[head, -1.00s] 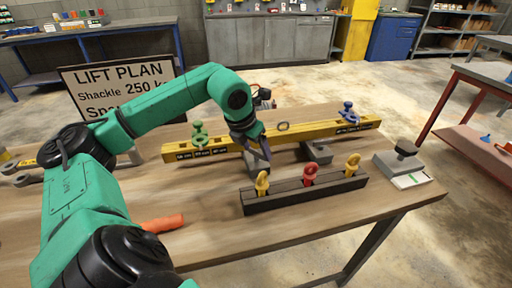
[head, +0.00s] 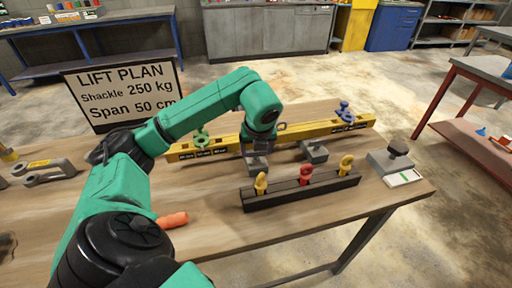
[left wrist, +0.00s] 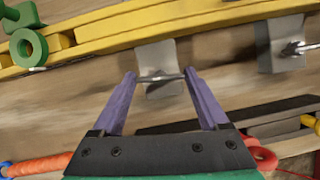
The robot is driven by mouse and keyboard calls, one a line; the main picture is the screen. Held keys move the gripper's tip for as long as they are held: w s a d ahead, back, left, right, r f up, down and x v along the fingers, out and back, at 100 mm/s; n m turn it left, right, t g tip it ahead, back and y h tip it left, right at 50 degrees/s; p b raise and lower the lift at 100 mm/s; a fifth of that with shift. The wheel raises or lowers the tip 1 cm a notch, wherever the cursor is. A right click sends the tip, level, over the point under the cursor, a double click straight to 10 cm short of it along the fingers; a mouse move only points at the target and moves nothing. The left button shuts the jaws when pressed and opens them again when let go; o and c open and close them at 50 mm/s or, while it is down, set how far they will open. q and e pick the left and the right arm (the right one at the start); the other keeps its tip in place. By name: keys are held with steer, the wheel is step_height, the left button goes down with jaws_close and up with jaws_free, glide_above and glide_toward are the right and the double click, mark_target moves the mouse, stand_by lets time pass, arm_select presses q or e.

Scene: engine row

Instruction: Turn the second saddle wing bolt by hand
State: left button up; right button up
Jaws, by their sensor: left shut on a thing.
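The yellow beam (head: 220,149) lies across the table, with a green shackle (head: 201,137) left and a blue one (head: 345,111) right. Two grey saddle blocks stand at its near side, one (head: 257,166) below my left gripper (head: 257,150) and another (head: 314,152) to the right. In the left wrist view, the purple fingers of my left gripper (left wrist: 160,75) are shut on the silver wing bolt (left wrist: 158,78) of the left-hand block, one finger at each end. The other wing bolt (left wrist: 298,48) stands free. My right gripper is not in view.
A dark rack (head: 290,193) with yellow and red shackles stands close in front of the saddles. A grey block with a black knob (head: 397,150) is at the right. An orange item (head: 173,219) lies front left. A "LIFT PLAN" sign (head: 122,95) reads 250 kg, 50 cm.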

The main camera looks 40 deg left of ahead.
arm_select(q)
steer(key=shift+n+g, duration=0.3)
steer(key=shift+n, duration=0.3)
steer(key=shift+f, duration=0.1)
steer(key=o, duration=1.1)
steer(key=p+v, duration=0.3)
steer(key=v, duration=0.4)
steer(key=p+v, duration=0.3)
steer(key=v, duration=0.4)
steer(key=shift+d, duration=0.3)
